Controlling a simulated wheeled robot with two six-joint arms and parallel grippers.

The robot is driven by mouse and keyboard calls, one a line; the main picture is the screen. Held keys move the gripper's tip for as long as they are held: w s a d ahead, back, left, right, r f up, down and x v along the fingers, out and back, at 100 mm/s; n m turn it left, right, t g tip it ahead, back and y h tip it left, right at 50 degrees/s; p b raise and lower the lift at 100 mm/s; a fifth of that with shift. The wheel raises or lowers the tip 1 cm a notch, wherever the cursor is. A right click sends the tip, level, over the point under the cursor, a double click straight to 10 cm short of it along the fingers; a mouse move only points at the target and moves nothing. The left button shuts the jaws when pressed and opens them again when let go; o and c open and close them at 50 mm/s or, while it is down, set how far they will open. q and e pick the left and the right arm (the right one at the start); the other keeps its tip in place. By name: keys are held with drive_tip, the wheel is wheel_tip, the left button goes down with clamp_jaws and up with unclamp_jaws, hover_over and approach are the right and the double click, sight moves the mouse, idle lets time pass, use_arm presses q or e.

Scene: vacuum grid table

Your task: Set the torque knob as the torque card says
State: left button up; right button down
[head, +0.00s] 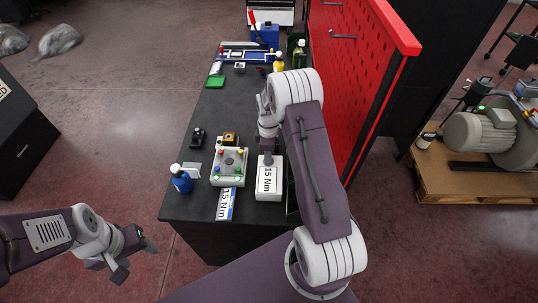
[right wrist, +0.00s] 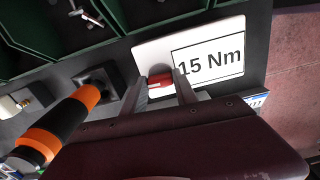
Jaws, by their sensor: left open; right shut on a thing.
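The white torque unit (head: 268,190) stands near the right edge of the dark table, with a display reading "15 Nm". In the right wrist view, the unit (right wrist: 155,52) carries a red knob (right wrist: 160,80) beside its "15 Nm" display (right wrist: 208,62). My right gripper (right wrist: 161,86) is shut on the red knob, one finger on each side. In the head view its fingertips are hard to make out at the unit's far end. The torque card (head: 226,204), blue-edged, reads "15 Nm" and lies left of the unit. My left gripper (head: 136,260) is open and empty, left of the table.
A grey box with coloured buttons (head: 230,168) stands left of the unit. A blue bottle (head: 181,179) is at the table's left edge. An orange and black handle (right wrist: 62,128) and green bins (right wrist: 90,25) are close to my right gripper. The table's middle is fairly clear.

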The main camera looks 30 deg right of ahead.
drive_tip(key=shift+w+r+n, duration=0.2)
drive_tip(key=shift+w+n, duration=0.05)
drive_tip(key=shift+n, duration=0.15)
drive_tip(key=c, duration=1.1)
unclamp_jaws()
drive_tip(key=shift+o, duration=0.7)
drive_tip(key=shift+s+a+f, duration=0.1)
drive_tip(key=shift+r, duration=0.35)
wheel_tip(320, 180, up, 8)
drive_tip(key=b, duration=0.1)
drive_tip(key=shift+r+b, duration=0.2)
drive_tip(key=shift+b, duration=0.15)
